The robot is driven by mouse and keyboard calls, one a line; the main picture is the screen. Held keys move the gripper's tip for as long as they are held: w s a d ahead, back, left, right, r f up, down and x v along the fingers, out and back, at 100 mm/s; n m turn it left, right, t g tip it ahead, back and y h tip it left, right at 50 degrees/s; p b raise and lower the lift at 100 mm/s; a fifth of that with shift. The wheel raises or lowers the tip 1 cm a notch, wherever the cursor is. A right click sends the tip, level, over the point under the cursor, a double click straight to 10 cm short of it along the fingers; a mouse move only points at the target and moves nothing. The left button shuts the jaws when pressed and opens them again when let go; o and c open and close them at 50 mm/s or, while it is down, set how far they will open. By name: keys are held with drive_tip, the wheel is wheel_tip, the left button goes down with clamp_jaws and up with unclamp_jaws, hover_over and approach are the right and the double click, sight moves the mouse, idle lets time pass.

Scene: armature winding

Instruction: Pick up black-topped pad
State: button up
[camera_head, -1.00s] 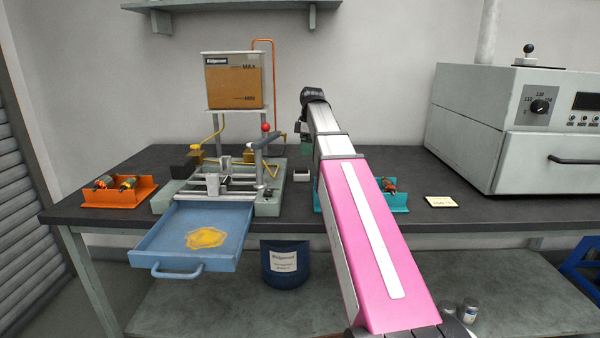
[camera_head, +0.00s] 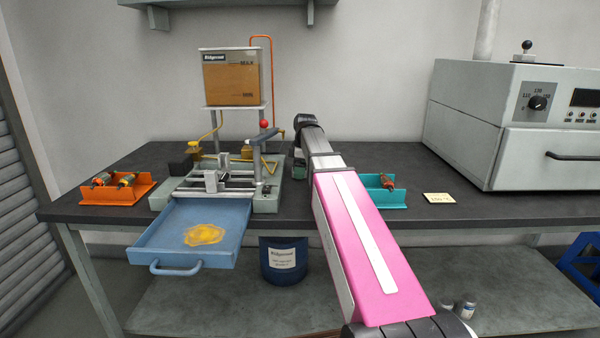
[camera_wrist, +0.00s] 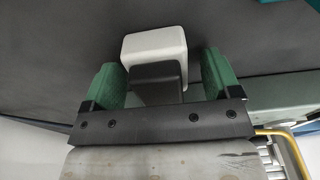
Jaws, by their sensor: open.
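The black-topped pad shows in the wrist view as a white block with a dark part (camera_wrist: 157,82) nearer the camera. It lies between the two green fingers of my gripper (camera_wrist: 160,64). Whether either finger touches the pad is not clear. In the head view my gripper (camera_head: 299,163) is low over the dark bench, just right of the winding machine, and the pad is hidden behind it and my arm.
The grey-green machine base (camera_head: 266,201) stands close to the left of my gripper, with a red-knobbed lever. A teal tray (camera_head: 391,200) is to the right, a blue drawer (camera_head: 160,232) front left, and an orange tray (camera_head: 100,196) far left. Bench is clear behind.

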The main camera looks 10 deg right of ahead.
drive_tip(key=shift+f, duration=0.1)
drive_tip(key=c, duration=1)
wheel_tip(320, 180, up, 10)
drive_tip(key=o, duration=0.4)
drive_tip(key=shift+c, duration=1.6)
drive_tip(key=shift+s, duration=0.1)
